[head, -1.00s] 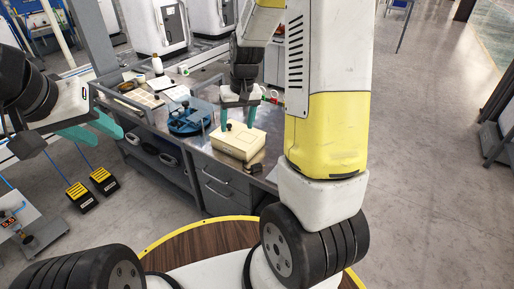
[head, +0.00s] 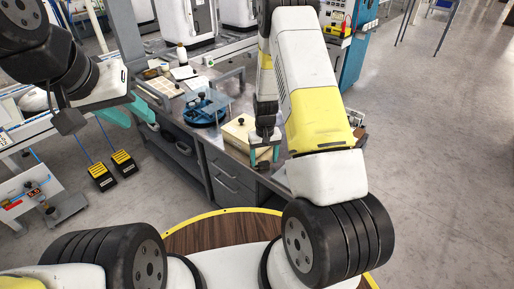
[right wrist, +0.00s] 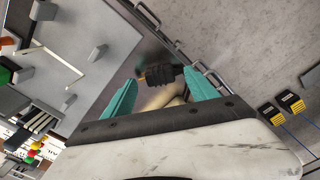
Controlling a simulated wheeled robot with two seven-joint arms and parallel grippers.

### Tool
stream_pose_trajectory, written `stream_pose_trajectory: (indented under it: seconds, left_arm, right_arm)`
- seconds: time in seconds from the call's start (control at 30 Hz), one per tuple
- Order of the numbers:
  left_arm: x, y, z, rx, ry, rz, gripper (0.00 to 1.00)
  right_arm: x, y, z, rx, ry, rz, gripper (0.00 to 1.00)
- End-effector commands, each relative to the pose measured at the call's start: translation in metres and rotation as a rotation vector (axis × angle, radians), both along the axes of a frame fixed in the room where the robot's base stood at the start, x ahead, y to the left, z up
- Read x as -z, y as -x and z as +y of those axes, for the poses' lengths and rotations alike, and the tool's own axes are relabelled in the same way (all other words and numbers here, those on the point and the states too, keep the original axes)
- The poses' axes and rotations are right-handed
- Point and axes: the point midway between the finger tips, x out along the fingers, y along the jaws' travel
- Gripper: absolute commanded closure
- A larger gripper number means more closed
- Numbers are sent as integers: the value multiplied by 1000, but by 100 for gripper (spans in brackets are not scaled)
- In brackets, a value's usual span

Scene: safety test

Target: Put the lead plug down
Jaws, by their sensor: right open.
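The lead plug appears to be the small black ribbed piece with a brassy end (right wrist: 163,74) in the right wrist view. It shows between the two teal fingers, at the bench's edge; whether they touch it I cannot tell. My right gripper (head: 264,156) is open, low over the bench top (head: 232,152) near its front edge, beside the cream box (head: 235,136). Its fingers also show wide apart in the right wrist view (right wrist: 160,80). In the head view the plug cannot be made out by the gripper. My left gripper (head: 127,113) hangs at the left, fingers apart and empty.
A blue round fixture (head: 204,108) stands on the bench left of the box, with a white bottle (head: 182,54) further back. Drawers (head: 228,174) are under the bench top. Two yellow-black pedals (head: 112,170) are at the left.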

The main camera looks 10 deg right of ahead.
Motion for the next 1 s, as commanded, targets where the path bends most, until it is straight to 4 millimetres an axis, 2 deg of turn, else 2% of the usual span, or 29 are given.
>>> stream_pose_trajectory:
  seconds: [0.13,0.4,0.7,0.73,0.77,1.0]
  left_arm:
    - [0,0,0,0,0,0,64]
    - [0,0,0,0,0,0,64]
    - [0,0,0,0,0,0,64]
    - [0,0,0,0,0,0,64]
    - [0,0,0,0,0,0,64]
    - [0,0,0,0,0,0,64]
  right_arm:
    - [15,0,-1,0,0,0,33]
    - [17,0,0,1,0,0,35]
    - [17,0,0,1,0,0,94]
    - [17,0,0,1,0,0,98]
    - [17,0,0,1,0,0,100]
    - [15,0,0,1,0,-1,100]
